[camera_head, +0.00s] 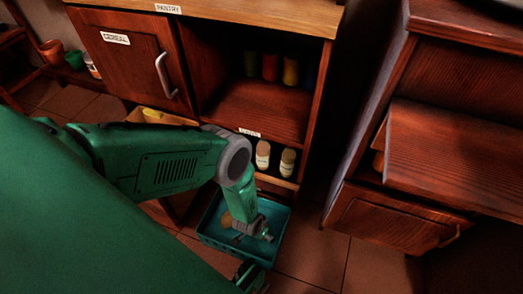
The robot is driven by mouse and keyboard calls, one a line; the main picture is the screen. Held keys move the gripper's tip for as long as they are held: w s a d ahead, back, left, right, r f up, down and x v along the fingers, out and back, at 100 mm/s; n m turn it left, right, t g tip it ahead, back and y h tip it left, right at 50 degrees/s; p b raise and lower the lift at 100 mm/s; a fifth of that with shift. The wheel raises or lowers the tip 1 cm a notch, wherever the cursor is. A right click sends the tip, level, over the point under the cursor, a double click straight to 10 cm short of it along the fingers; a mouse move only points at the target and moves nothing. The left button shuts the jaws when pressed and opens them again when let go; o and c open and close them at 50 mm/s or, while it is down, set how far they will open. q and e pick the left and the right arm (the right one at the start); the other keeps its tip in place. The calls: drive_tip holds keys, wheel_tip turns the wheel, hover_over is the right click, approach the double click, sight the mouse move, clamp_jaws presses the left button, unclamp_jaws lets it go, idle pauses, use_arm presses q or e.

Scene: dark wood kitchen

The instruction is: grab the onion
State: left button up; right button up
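A yellowish-brown round thing, which looks like the onion (227,218), lies in a teal crate (213,241) on the floor, partly hidden by my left arm. My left gripper (254,238) reaches down into the crate, to the right of the onion and apart from it in the picture. Its fingers are small and dark, so I cannot tell whether they are open or shut. My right gripper cannot be made out. A green and black part of mine shows at the bottom edge.
An open wooden cabinet (262,112) with jars and bottles (263,154) stands just behind the crate. A wooden drawer unit (397,217) is at the right. Tiled floor (312,258) is clear between the crate and that unit. Pots stand far left.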

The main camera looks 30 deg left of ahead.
use_arm(q)
drive_tip(key=c, duration=1.3)
